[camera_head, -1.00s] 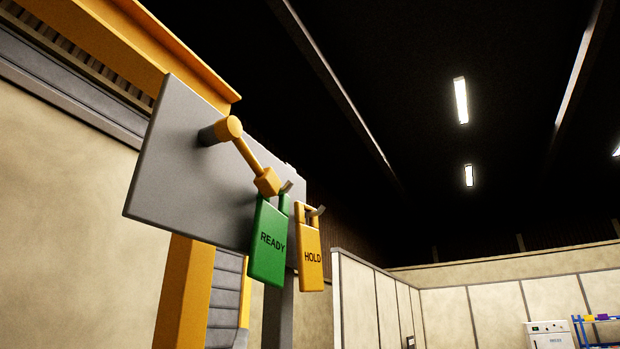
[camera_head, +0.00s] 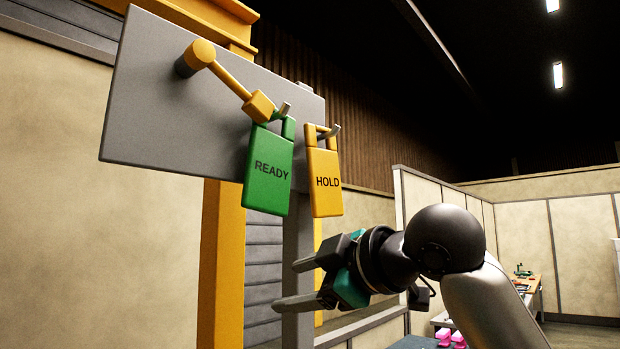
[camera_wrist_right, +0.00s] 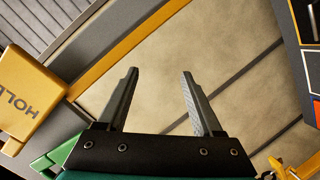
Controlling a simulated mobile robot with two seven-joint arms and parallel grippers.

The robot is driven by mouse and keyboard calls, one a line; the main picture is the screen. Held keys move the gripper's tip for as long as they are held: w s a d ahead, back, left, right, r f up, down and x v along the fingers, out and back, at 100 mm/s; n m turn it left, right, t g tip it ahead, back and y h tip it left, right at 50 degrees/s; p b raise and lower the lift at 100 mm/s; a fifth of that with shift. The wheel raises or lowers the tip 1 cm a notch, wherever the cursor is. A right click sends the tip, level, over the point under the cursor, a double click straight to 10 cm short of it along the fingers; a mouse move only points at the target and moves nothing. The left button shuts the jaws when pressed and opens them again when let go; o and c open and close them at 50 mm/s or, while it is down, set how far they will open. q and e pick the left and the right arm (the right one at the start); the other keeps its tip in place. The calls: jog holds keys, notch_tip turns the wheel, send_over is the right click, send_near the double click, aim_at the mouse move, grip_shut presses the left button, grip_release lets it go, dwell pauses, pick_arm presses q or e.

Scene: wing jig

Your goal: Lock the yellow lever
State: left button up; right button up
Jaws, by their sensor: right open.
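The yellow lever (camera_head: 230,80) is mounted on a grey panel (camera_head: 150,95) in the head view. Its pivot is at the upper left and its arm slants down to the right, ending in a block near the green READY tag (camera_head: 268,178). The yellow HOLD tag (camera_head: 324,185) hangs on a peg to the right; it also shows at the left of the right wrist view (camera_wrist_right: 28,90). My right gripper (camera_head: 285,284) is open and empty, below the tags and apart from them and the lever. My left gripper is not in view.
A yellow post (camera_head: 222,265) and a grey post (camera_head: 298,245) stand below the panel. Pale partition walls (camera_head: 530,240) stand at the right. A workbench (camera_head: 535,285) with small objects is at the far right. The space right of the tags is clear.

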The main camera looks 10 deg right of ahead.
jog(key=s+d+r+n+y, duration=0.1)
jog(key=s+r, duration=0.3)
jog(key=r, duration=0.3)
jog(key=s+d+r+n+y, duration=0.15)
jog(key=s+r, duration=0.25)
jog(key=r, duration=0.4)
jog(key=n+t, duration=0.1)
jog(key=n, duration=0.1)
send_near(262, 102)
jog(key=shift+y, duration=0.45)
jog(key=p+x, duration=0.1)
jog(key=x, duration=0.2)
jog(key=p+x, duration=0.1)
jog(key=x, duration=0.2)
jog(key=p+x, duration=0.1)
jog(key=x, duration=0.1)
jog(key=shift+w+f+p, duration=0.3)
jog(key=shift+w+p, duration=0.1)
jog(key=shift+w, duration=0.05)
jog(key=shift+t, duration=0.3)
grip_shut()
